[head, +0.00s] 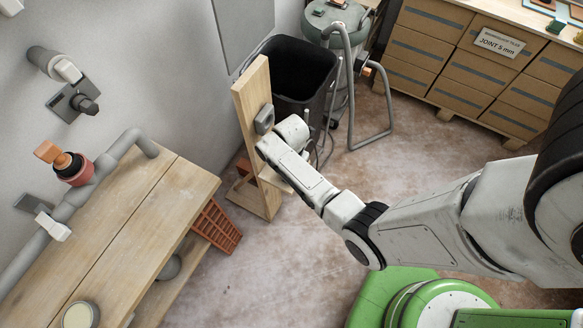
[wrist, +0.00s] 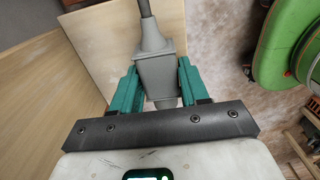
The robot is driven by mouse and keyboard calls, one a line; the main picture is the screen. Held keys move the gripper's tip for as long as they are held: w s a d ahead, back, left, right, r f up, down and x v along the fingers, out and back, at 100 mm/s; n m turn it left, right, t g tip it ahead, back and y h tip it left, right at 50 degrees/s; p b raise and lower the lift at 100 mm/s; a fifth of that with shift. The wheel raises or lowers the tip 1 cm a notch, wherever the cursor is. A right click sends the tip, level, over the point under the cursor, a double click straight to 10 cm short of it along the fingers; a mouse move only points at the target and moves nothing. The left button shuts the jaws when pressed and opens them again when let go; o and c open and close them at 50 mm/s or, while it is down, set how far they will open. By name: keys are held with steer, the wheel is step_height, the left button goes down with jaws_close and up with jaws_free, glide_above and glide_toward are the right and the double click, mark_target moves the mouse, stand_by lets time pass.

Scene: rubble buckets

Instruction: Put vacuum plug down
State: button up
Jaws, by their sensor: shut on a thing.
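The vacuum plug (wrist: 156,66) is grey, with a grey cable running from its far end. In the wrist view my gripper (wrist: 159,88) has its two green fingers closed on the plug's sides. The plug is over a small wooden ledge (wrist: 104,40); I cannot tell whether they touch. In the head view my arm reaches to the upright wooden board (head: 250,95), and the wrist hides the plug and fingers. A grey socket-like box (head: 264,119) is on the board, just beside my wrist. The ledge (head: 276,181) shows below my wrist.
A black bin (head: 300,62) and a grey-green vacuum (head: 338,25) with a bent metal tube stand behind the board. A wooden workbench (head: 120,220) with pipes above it is at left. Cardboard boxes (head: 470,70) line the back right. Open floor (head: 270,265) lies in the middle.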

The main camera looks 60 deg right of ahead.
steer(key=shift+f, duration=0.25)
steer(key=shift+f, duration=0.15)
steer(key=o, duration=1.2)
steer(key=shift+c, duration=0.2)
step_height(320, 180, up, 11)
steer(key=p, duration=0.1)
steer(key=s+a+r+m, duration=0.5)
steer(key=s+m, duration=0.2)
steer(key=m, duration=0.2)
steer(key=s+a+r+m+t, duration=0.1)
steer(key=s+a+r+m, duration=0.3)
steer(key=m, duration=0.6)
steer(key=s+a, duration=0.2)
steer(key=shift+s+r, duration=0.35)
steer(key=shift+r, duration=0.05)
